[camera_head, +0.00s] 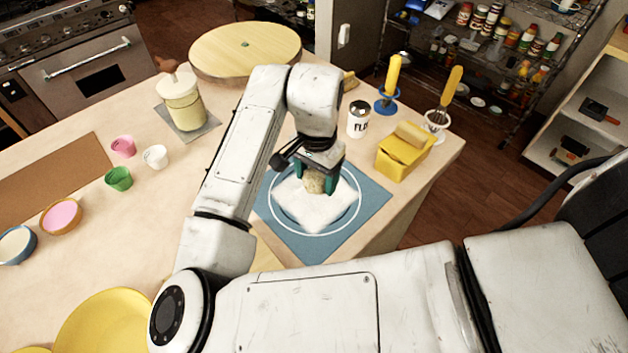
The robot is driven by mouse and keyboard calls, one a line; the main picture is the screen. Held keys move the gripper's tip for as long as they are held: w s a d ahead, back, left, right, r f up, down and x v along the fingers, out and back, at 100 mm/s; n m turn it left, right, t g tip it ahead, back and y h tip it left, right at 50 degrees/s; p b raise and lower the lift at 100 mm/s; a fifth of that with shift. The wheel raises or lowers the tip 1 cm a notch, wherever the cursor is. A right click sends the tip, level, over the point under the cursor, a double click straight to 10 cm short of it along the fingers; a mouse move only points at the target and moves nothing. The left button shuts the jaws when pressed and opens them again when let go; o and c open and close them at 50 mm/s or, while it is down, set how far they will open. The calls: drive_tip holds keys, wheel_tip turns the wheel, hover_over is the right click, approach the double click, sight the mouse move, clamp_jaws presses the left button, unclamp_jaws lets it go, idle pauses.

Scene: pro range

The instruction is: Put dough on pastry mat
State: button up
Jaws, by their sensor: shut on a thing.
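The dough (314,183) is a small beige lump between the teal fingers of my gripper (317,184). My gripper points down and is shut on the dough. The pastry mat (376,202) is blue with a white ring and lies near the right end of the counter. A white patch, perhaps a cloth or flour (316,212), lies inside the ring. The dough is over the back part of this patch; I cannot tell whether it touches it. My arm hides the mat's left and back parts.
Behind the mat stand a white flour can (358,120), a yellow butter dish (404,152), and two yellow-handled utensils (393,75) (450,88). A jar (183,102), small cups (118,179), bowls (61,217) and a yellow plate (100,330) are left of my arm.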

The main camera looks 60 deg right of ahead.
sight(313, 185)
drive_tip(key=shift+w+d+f, duration=0.25)
drive_tip(key=shift+w+f, duration=0.1)
drive_tip(key=shift+f, duration=0.2)
drive_tip(key=shift+w+d+f+p, duration=0.15)
drive_tip(key=shift+f+p, duration=0.4)
drive_tip(key=shift+f, duration=1.2)
drive_tip(key=shift+f, duration=0.15)
drive_tip(key=o, duration=1.1)
drive_tip(key=shift+o, duration=0.2)
wheel_tip(313, 185, up, 12)
drive_tip(key=shift+r+b, duration=0.15)
drive_tip(key=shift+b, duration=0.6)
